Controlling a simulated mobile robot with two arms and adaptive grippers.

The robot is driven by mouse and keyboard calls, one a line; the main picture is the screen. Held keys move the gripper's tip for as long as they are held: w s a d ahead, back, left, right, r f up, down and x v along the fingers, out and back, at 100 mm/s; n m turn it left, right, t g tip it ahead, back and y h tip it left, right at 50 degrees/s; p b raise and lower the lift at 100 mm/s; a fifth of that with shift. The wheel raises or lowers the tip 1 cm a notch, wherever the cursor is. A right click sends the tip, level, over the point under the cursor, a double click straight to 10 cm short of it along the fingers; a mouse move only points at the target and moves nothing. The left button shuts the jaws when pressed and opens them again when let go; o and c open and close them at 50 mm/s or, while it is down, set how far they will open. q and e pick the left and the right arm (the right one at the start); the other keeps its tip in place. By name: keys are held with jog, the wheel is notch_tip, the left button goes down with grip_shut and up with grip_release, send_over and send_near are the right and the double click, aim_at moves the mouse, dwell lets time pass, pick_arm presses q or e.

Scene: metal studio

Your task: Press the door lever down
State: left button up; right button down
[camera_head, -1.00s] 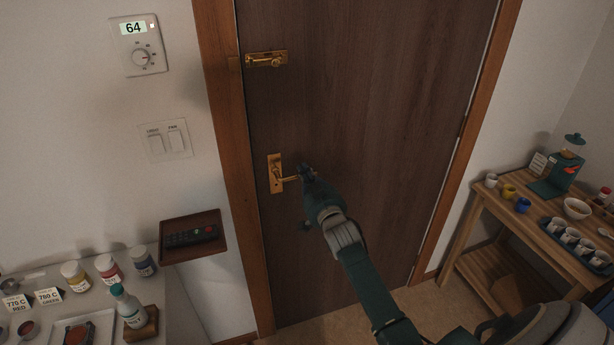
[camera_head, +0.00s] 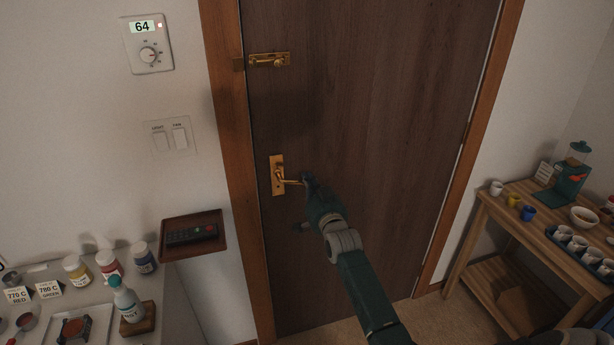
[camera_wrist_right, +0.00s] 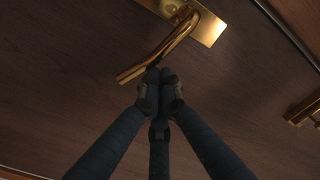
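The brass door lever (camera_head: 291,182) sticks out to the right from its brass plate (camera_head: 277,170) on the dark brown door (camera_head: 380,110). My right gripper (camera_head: 307,179) is at the free end of the lever and hides part of it. In the right wrist view, the lever (camera_wrist_right: 165,50) runs from the plate (camera_wrist_right: 211,28) to its free end. My right gripper's fingers (camera_wrist_right: 159,80) are closed together beside that end. I cannot tell whether they touch it. Nothing shows between the fingers. My left gripper is not in view.
A brass latch (camera_head: 269,60) is higher on the door; part of it also shows in the wrist view (camera_wrist_right: 303,110). A wall tray (camera_head: 212,218) holds a remote, left of the frame. A wooden side table (camera_head: 490,222) with cups stands at right.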

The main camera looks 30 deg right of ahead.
jog(key=shift+w+a+f+m+b, duration=0.15)
jog(key=shift+f+m+b, duration=0.4)
jog(key=shift+f+m, duration=1)
jog(key=shift+r, duration=0.4)
